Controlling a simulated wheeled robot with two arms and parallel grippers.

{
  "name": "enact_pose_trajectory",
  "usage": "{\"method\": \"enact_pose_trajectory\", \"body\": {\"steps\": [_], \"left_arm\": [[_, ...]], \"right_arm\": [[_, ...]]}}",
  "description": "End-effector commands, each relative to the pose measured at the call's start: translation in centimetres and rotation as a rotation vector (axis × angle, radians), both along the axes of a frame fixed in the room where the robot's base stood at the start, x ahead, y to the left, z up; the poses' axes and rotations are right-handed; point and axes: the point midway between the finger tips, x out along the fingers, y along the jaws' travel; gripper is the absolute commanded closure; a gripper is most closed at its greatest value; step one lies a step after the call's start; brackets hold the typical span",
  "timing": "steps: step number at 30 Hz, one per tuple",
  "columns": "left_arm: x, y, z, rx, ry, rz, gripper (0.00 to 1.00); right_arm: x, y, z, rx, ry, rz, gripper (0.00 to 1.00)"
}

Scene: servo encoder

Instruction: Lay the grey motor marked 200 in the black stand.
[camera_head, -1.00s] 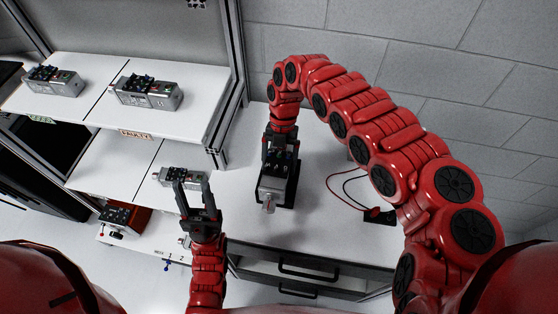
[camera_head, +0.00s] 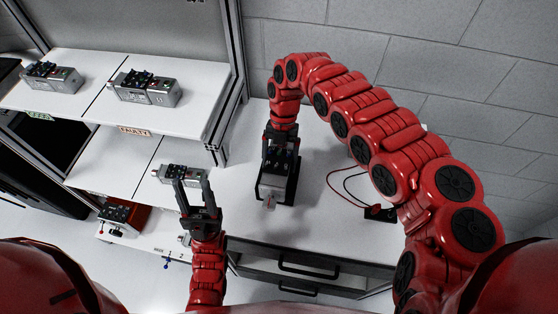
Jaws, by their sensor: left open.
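A grey motor (camera_head: 269,193) is at the black stand (camera_head: 292,186) on the right-hand worktop, its shaft end toward me. It appears to sit low between the stand's sides; its marking is not readable and I cannot tell if it rests fully. My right gripper (camera_head: 280,150) reaches down over the motor's far end; its fingertips are mostly hidden, so its grip is unclear. My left gripper (camera_head: 193,184) is open and empty. It is just in front of another grey motor (camera_head: 182,174) on the lower shelf.
More grey motors stand on the upper shelf, one at the left (camera_head: 52,77) and one (camera_head: 146,87) behind the FAULTY label (camera_head: 135,131). A small black box (camera_head: 379,214) with red and black leads lies on the worktop. Drawers (camera_head: 302,270) are below.

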Motion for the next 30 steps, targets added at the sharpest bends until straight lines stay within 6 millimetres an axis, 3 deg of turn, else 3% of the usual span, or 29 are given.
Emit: {"method": "enact_pose_trajectory", "body": {"steps": [30], "left_arm": [[0.00, 0.00, -0.46, 0.000, 0.000, 0.000, 0.50]], "right_arm": [[0.02, 0.10, 0.09, 0.001, -0.002, 0.001, 1.00]]}}
